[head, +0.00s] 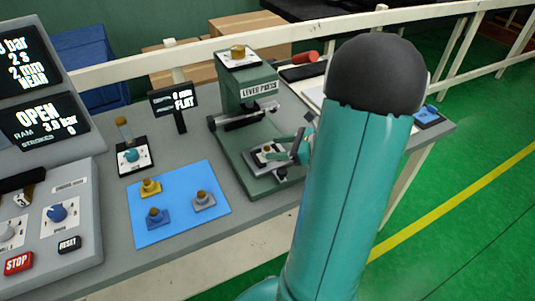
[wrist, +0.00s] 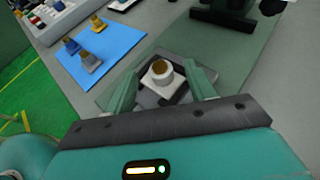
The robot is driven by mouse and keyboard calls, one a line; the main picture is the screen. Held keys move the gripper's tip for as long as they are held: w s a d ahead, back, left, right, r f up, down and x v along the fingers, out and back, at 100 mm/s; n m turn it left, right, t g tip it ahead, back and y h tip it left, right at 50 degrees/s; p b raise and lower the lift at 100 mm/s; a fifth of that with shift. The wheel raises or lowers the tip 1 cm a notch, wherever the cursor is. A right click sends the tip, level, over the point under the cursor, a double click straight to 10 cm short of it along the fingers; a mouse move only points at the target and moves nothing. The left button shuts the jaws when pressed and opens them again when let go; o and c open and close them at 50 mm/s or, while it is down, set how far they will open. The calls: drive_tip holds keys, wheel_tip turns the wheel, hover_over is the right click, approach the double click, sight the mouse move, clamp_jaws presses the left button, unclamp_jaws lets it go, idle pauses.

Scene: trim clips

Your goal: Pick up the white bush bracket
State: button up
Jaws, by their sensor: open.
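The white bush bracket (wrist: 166,87) sits on the dark fixture plate of the lever press, with a round pale bush with a tan top standing on it. In the head view the white bracket (head: 264,157) is small and partly hidden by my gripper (head: 281,152). In the wrist view my gripper (wrist: 163,72) is open, with one green finger on each side of the bracket. The fingers look apart from it; their exact height above the plate is hard to tell.
The green lever press (head: 247,92) rises beside my gripper. A blue mat (head: 178,236) to the left carries yellow, blue and grey brackets. A control panel (head: 60,225) stands at far left, and a small FLAT display (head: 172,101) stands behind the mat.

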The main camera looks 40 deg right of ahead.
drive_tip(key=shift+x, duration=1.05)
drive_tip(key=c, duration=1.1)
drive_tip(key=shift+o, duration=0.2)
